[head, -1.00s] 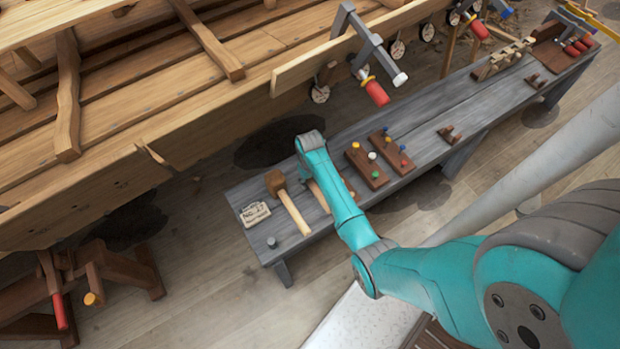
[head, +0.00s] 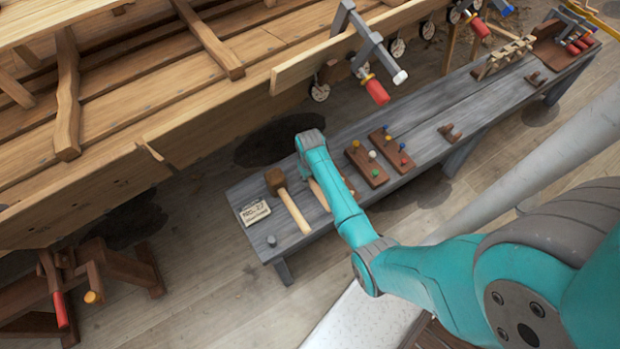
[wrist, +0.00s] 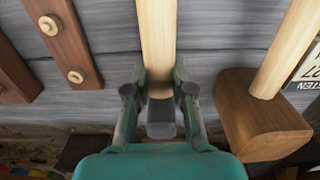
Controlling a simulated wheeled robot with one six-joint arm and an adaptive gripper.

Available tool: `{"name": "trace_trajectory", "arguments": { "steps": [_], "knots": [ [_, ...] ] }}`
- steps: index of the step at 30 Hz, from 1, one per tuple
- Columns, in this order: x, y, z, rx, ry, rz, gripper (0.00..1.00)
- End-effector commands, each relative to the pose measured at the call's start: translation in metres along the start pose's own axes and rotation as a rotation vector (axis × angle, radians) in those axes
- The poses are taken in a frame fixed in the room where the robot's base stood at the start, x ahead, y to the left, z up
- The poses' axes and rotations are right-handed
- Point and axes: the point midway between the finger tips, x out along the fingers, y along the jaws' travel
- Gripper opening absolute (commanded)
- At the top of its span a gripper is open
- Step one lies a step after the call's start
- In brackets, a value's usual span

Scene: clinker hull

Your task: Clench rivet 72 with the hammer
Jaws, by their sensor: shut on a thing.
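The hammer (wrist: 158,40) has a pale wooden handle and a dark grey head (wrist: 161,118). It lies over the grey bench in the wrist view. My gripper (wrist: 158,92) is shut on the hammer, one finger on each side of the handle close to the head. In the head view, part of the pale handle (head: 319,194) shows beside my arm, which hides the gripper. I cannot tell whether the hammer touches the bench. Small rivet dots show on the hull (head: 110,185), but rivet 72 cannot be made out.
A wooden mallet (head: 288,201) lies beside the hammer on the grey bench (head: 330,228), near a lettered sign (head: 255,212). Brown racks with coloured pegs (head: 366,164) stand farther along. A clamp with a red handle (head: 377,91) hangs on the hull plank above the bench.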

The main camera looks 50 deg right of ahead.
Motion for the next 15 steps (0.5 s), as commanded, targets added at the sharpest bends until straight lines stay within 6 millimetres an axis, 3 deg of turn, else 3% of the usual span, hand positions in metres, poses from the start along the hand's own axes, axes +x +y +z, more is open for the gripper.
{"name": "trace_trajectory", "arguments": {
  "steps": [15],
  "knots": [
    [-0.011,0.0001,-0.0008,0.0,0.002,0.0,0.0]
  ]
}}
